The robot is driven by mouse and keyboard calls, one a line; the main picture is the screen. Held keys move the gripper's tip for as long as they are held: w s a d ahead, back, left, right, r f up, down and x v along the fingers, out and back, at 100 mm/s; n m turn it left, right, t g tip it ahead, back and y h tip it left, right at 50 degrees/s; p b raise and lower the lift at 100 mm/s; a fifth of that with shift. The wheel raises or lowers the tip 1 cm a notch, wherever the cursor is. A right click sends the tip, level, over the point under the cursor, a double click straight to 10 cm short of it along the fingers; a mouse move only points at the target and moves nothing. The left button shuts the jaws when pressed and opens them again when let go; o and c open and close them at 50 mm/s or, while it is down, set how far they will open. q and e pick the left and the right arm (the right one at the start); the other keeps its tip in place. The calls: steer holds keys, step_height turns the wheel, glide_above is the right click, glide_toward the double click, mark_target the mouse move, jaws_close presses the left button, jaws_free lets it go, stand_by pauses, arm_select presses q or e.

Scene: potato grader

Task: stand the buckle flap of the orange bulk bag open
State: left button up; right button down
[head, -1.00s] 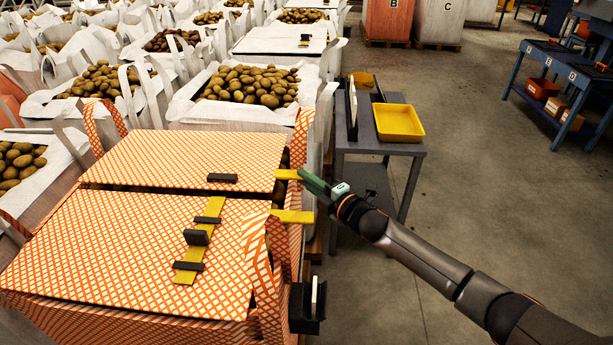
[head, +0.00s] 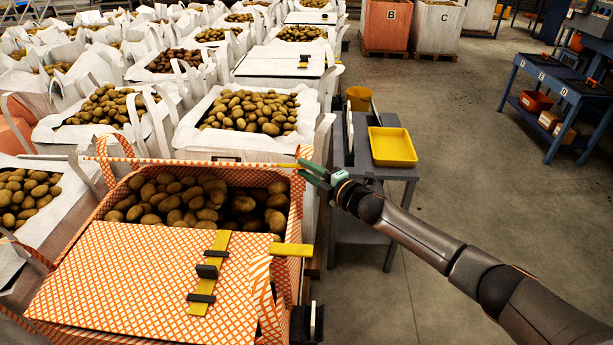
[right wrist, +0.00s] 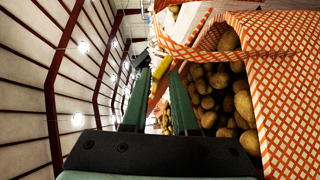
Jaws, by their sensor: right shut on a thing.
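The orange-checked bulk bag (head: 70,310) is at the front left. Its far flap (head: 190,160) is lifted off the potatoes (head: 200,200) and shows as a thin strip along the back, with a dark buckle piece (head: 228,160) at its edge. Its exact tilt is hard to tell. The near flap (head: 130,275) lies flat, with a yellow strap (head: 215,260) and black fittings on it. My right gripper (head: 308,170) is shut on the far flap's yellow tab (right wrist: 162,67), at the bag's back right corner. My left gripper is not in view.
A grey cart (head: 365,165) with a yellow tray (head: 392,147) stands just right of my right gripper, under the forearm. White bags of potatoes (head: 255,112) crowd behind and left. The floor (head: 460,180) at right is open. A second yellow tab (head: 292,250) sticks out at the bag's right side.

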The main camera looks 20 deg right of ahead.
steer(key=shift+w+d+r, duration=0.2)
steer(key=shift+w+r, duration=0.05)
steer(key=shift+r, duration=0.1)
steer(key=c, duration=0.9)
jaws_free()
steer(key=shift+f, duration=0.15)
steer(key=v, duration=1.2)
steer(key=shift+s, duration=0.25)
